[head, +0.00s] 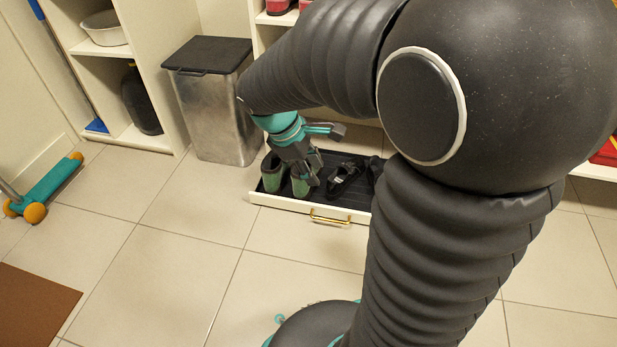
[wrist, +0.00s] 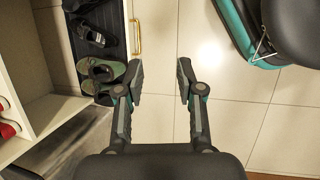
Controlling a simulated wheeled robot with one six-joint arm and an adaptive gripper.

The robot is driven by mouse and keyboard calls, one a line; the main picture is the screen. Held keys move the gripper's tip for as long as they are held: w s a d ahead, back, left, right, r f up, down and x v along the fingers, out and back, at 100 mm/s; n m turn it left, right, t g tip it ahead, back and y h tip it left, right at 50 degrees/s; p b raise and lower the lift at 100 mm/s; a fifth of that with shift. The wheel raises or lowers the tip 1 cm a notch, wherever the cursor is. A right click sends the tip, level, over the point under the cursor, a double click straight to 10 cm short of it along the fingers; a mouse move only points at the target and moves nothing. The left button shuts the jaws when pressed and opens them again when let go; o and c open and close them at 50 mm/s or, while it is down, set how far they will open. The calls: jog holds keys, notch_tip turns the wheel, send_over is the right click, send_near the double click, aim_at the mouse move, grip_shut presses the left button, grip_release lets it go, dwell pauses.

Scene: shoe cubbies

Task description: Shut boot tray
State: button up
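The boot tray is a low black-lined drawer with a white front (head: 270,202) and a brass handle (head: 329,217). It stands pulled out from under the cubbies, just above the floor. Green boots (head: 273,175) stand at its left end and black shoes (head: 343,178) lie further right. In the wrist view the tray's white front (wrist: 144,10) and handle (wrist: 136,36) show at upper left, with green footwear (wrist: 98,70) below. My gripper (wrist: 159,78) is open and empty, its fingers apart, beside the tray's front. In the head view my gripper (head: 306,168) hangs above the tray's left part.
A metal bin (head: 213,120) with a dark lid stands left of the tray. A teal scooter (head: 45,187) and a brown mat (head: 32,305) lie at the left. Tiled floor in front of the tray is clear. My arm hides the tray's right end.

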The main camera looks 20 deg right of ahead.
jog(key=w+f+n+g+h, duration=0.1)
jog(key=w+f+n+h, duration=0.2)
jog(key=w+f+n, duration=0.55)
jog(key=w+f+n+g+h, duration=0.1)
jog(key=w+f+n+h, duration=0.35)
jog(key=f, duration=0.75)
jog(key=n+t+h, duration=0.4)
jog(key=n+t, duration=0.1)
jog(key=n, duration=1)
send_near(328, 220)
jog(key=v, duration=0.3)
jog(key=shift+a, duration=0.2)
jog(key=shift+d+f+n, duration=0.1)
jog(key=shift+f+n, duration=0.1)
jog(key=shift+n, duration=0.1)
jog(key=shift+d+f, duration=0.1)
jog(key=shift+d, duration=0.2)
jog(key=x, duration=1.3)
jog(key=shift+w, duration=0.1)
grip_shut()
